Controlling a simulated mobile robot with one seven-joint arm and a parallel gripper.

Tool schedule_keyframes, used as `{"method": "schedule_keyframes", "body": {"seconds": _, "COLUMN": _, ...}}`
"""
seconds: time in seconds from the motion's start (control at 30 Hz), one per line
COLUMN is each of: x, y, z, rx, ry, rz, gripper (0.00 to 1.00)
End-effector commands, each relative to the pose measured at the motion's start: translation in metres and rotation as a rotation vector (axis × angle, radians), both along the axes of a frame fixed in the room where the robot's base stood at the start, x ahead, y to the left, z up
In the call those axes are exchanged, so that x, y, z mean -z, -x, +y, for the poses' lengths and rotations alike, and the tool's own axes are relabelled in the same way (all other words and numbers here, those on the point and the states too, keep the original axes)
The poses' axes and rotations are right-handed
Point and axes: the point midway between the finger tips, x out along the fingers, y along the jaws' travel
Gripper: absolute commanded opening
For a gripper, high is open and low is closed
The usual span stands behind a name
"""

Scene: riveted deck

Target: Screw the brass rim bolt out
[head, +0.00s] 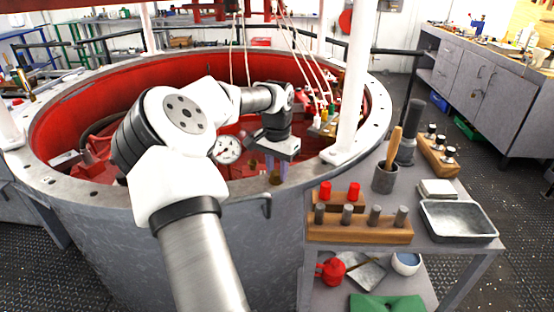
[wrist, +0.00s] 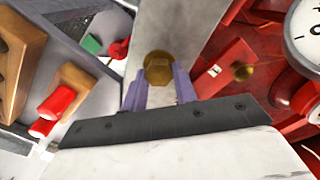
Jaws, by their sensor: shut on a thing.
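The brass rim bolt (head: 276,178) is at the near rim (head: 235,194) of the big round tank, at the foot of my gripper.
A dial gauge (head: 227,150) and red machinery sit inside the tank. A white post (head: 353,85) rises from the rim on the right. A side cart holds a wooden block with grey pegs (head: 360,228), red-topped parts and an empty-looking metal tray (head: 458,220).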

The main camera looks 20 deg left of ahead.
Motion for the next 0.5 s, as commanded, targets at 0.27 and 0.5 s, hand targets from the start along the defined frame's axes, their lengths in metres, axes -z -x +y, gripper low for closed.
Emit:
{"method": "schedule_keyframes", "body": {"seconds": 0.27, "x": 0.0014, "y": 0.0020, "z": -0.0007, "rx": -0.058, "ry": 0.002, "rz": 0.010, "gripper": 0.05}}
{"method": "schedule_keyframes", "body": {"seconds": 0.5, "x": 0.0031, "y": 0.0016, "z": -0.0002, "rx": -0.068, "ry": 0.001, "rz": 0.007, "gripper": 0.05}}
